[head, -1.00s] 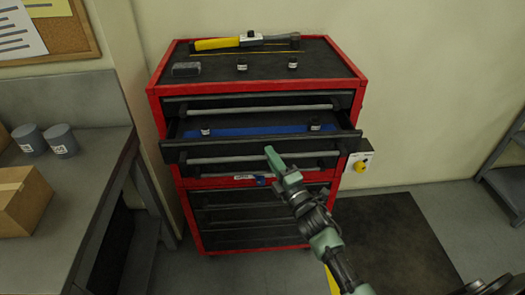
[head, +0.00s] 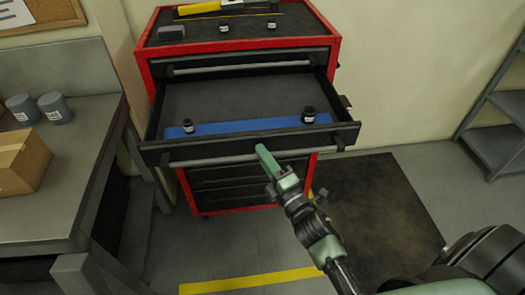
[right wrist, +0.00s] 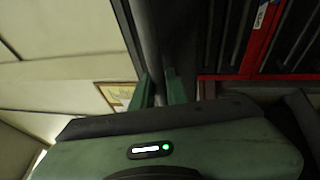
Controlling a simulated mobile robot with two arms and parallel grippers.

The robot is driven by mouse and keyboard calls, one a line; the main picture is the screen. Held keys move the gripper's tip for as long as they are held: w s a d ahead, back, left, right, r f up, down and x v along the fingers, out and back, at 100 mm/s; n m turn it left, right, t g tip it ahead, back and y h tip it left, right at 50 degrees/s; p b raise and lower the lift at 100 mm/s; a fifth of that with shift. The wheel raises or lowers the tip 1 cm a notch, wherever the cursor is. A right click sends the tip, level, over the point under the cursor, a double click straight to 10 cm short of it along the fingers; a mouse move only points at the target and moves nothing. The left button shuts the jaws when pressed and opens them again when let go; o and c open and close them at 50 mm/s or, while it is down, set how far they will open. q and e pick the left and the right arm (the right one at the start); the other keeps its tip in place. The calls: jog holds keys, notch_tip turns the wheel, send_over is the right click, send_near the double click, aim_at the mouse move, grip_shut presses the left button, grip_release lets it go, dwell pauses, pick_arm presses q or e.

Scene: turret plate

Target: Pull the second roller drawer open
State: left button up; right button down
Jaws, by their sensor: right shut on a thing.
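The red and black roller cabinet (head: 328,58) stands against the wall. Its second drawer (head: 240,97) is pulled well out, showing a dark, mostly bare floor with a blue strip (head: 245,126) near the front. Two small black labelled pieces, one on the left (head: 188,126) and one on the right (head: 309,115), stand in it. My right gripper (head: 264,156) is shut on the drawer's bar handle (head: 215,161). In the right wrist view the bar (right wrist: 150,45) passes between the fingers (right wrist: 160,90). My left gripper is not in view.
The top drawer (head: 240,65) and the lower drawers (head: 235,178) are shut. A workbench with a cardboard box (head: 22,160) and two grey cylinders stands at left. Grey shelving (head: 500,100) is at right. The floor before the cabinet is clear.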

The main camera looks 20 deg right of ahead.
jog(key=shift+f, duration=0.1)
dwell(0.3)
jog(key=c, duration=1.7)
grip_release()
jog(key=a+b+v, duration=0.1)
jog(key=b+v, duration=0.1)
jog(key=v, duration=0.5)
jog(key=shift+s+d+b, duration=0.3)
jog(key=shift+s+d, duration=0.15)
jog(key=shift+d, duration=0.1)
jog(key=shift+f, duration=0.1)
